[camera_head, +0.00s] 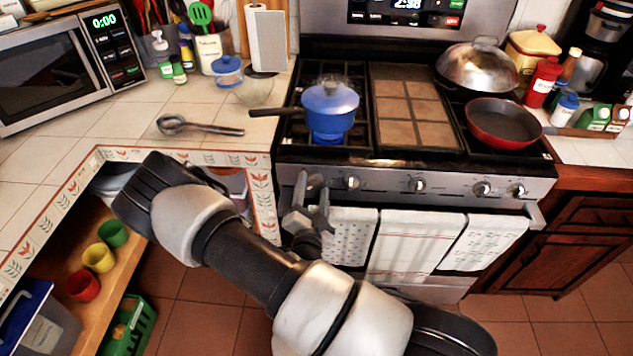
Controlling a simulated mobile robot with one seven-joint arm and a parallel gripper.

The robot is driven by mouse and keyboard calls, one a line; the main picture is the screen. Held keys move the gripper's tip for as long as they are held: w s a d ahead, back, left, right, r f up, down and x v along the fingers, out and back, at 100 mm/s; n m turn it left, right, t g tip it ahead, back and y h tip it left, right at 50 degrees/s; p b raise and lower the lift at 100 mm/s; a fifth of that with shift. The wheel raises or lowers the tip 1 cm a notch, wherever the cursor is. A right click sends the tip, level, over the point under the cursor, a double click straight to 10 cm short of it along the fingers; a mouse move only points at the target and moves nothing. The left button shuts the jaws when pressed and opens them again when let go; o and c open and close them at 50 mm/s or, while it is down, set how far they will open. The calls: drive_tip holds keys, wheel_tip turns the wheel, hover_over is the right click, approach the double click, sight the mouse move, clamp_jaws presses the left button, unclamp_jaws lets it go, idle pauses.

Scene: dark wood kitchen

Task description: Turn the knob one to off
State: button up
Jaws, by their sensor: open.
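The stove (400,170) has a row of several knobs along its steel front panel. The leftmost knob (316,182) is partly covered by my gripper. My gripper (312,192) is open in front of it, its fingers pointing up at the panel. I cannot tell whether a finger touches the knob, or which way that knob is turned. The second knob (351,183) is just to the right and clear of the gripper. A lidded blue pot (330,108) stands on the left burner, with blue showing beneath it; I cannot tell if this is flame.
Towels (408,243) hang on the oven handle, right of my gripper. The counter edge (262,200) and open shelf with cups (98,257) lie left. The pot's dark handle (275,112) points left over the counter. A red pan (503,122) stands on the right burner.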

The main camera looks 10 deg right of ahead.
drive_tip(key=shift+w+d, duration=0.1)
drive_tip(key=shift+w, duration=0.2)
drive_tip(key=c, duration=1)
drive_tip(key=shift+c, duration=0.2)
